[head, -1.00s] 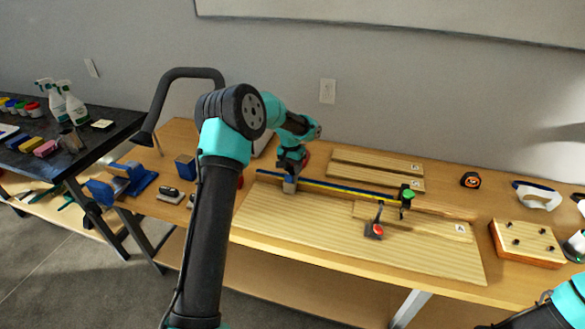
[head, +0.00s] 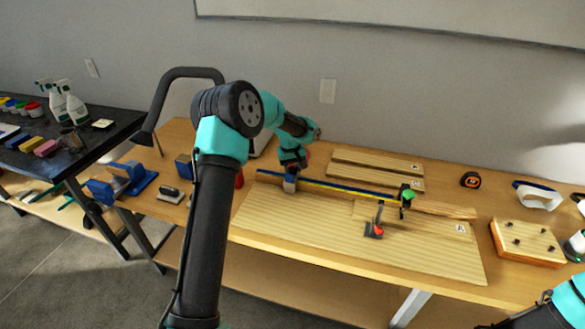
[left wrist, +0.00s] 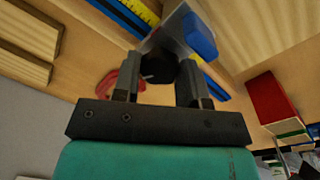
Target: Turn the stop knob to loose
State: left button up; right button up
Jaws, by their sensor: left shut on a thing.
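A grey stop block (head: 289,186) sits at the left end of the blue and yellow rail (head: 340,189) on the table. My left gripper (head: 292,172) is right over this block. In the left wrist view, a dark round knob (left wrist: 158,69) lies between the fingers of my left gripper (left wrist: 160,80), which is shut on it. The grey block with a blue part (left wrist: 199,35) shows just beyond the knob. The knob's marking and turned position cannot be made out. My right gripper is outside the views.
A green knob (head: 408,194) is at the rail's right part, and a red-topped clamp (head: 376,231) stands on the wide board (head: 300,221). Narrow boards (head: 375,168) lie behind the rail. A drilled block (head: 527,241) is at the right.

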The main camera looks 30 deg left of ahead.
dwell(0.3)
pick_arm(q)
jog(key=o, duration=0.9)
jog(key=shift+o, duration=0.2)
notch_tip(320, 180, up, 18)
jog(key=shift+s+a+f, duration=0.25)
jog(key=shift+s+a, duration=0.2)
jog(key=shift+f, duration=0.1)
